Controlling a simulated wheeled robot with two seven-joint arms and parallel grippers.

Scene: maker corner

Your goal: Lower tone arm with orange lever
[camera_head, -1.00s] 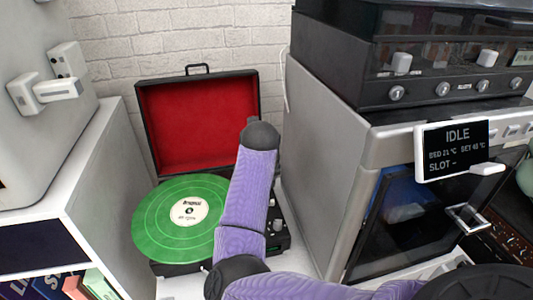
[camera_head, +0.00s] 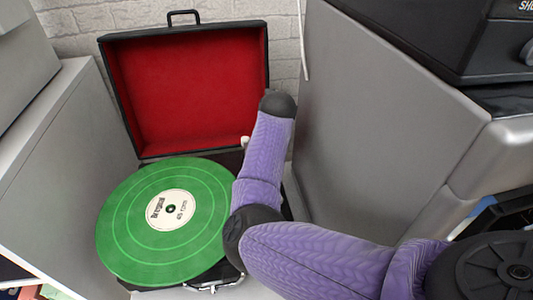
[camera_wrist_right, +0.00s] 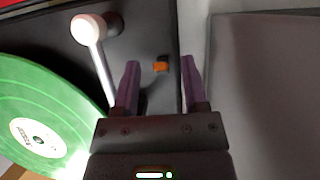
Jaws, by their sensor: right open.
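The record player is an open black suitcase (camera_head: 183,82) with a red lining, and a green record (camera_head: 150,225) lies on it. In the right wrist view, the orange lever (camera_wrist_right: 161,64) is a small block on the dark deck, ahead of and between my right gripper's fingertips. My right gripper (camera_wrist_right: 160,72) is open and empty. The white tone arm (camera_wrist_right: 101,65), with its round pivot end (camera_wrist_right: 88,29), lies left of the gripper, beside the record (camera_wrist_right: 38,135). In the head view my purple right arm hides the lever and most of the tone arm. My left gripper is not in view.
A large grey cabinet (camera_head: 400,120) stands close on the right of the player. A white cabinet (camera_head: 65,165) stands on the left. A white brick wall (camera_head: 225,20) is behind the suitcase lid. A narrow gap lies between the player and the grey cabinet.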

